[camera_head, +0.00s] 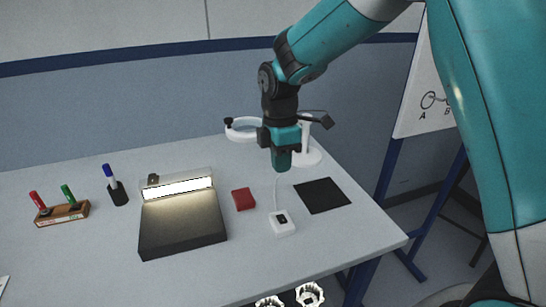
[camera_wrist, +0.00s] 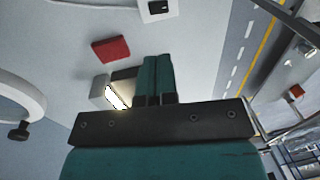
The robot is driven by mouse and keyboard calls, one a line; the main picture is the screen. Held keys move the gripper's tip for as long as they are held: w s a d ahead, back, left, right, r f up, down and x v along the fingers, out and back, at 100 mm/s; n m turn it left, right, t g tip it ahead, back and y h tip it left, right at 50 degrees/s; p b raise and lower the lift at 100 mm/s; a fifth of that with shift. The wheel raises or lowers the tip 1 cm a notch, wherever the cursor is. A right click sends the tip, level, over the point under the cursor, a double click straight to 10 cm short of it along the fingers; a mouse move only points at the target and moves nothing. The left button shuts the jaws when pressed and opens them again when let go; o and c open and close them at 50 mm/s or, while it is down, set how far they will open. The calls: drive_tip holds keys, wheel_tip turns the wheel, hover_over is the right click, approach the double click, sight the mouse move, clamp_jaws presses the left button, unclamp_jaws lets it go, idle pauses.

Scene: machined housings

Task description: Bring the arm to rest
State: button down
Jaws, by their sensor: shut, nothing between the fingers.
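My gripper (camera_head: 281,168) hangs at the end of my teal arm, above the back right part of the table, pointing down. Its teal fingers are together with nothing between them. They also show in the wrist view (camera_wrist: 157,62), side by side and touching. In the head view the gripper is in front of a white ring-shaped stand (camera_head: 308,155) and partly covers it. The fingertips appear above the table surface, apart from the objects around them.
The white table (camera_head: 350,235) holds a lit inspection box (camera_head: 180,228), a red block (camera_head: 243,199), a white switch box (camera_head: 282,222), a black mat (camera_head: 322,195), a marker holder (camera_head: 62,213) and a black cup with a blue marker (camera_head: 118,193). A whiteboard (camera_head: 424,80) stands at right. Machined housings (camera_head: 309,294) show below the front edge.

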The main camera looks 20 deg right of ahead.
drive_tip(key=s+a+r+m+y, duration=0.1)
drive_tip(key=s+r+m, duration=0.2)
drive_tip(key=s, duration=0.5)
drive_tip(key=s+a+r+m+y, duration=0.1)
drive_tip(key=s+a+r+m, duration=0.1)
drive_tip(key=s, duration=0.6)
drive_tip(key=s+a+r+m+t+y, duration=0.1)
drive_tip(key=s+r+m, duration=0.3)
drive_tip(key=s, duration=0.5)
drive_tip(key=shift+a+m+y, duration=0.3)
drive_tip(key=shift+m+y, duration=0.3)
drive_tip(key=shift+m, duration=0.4)
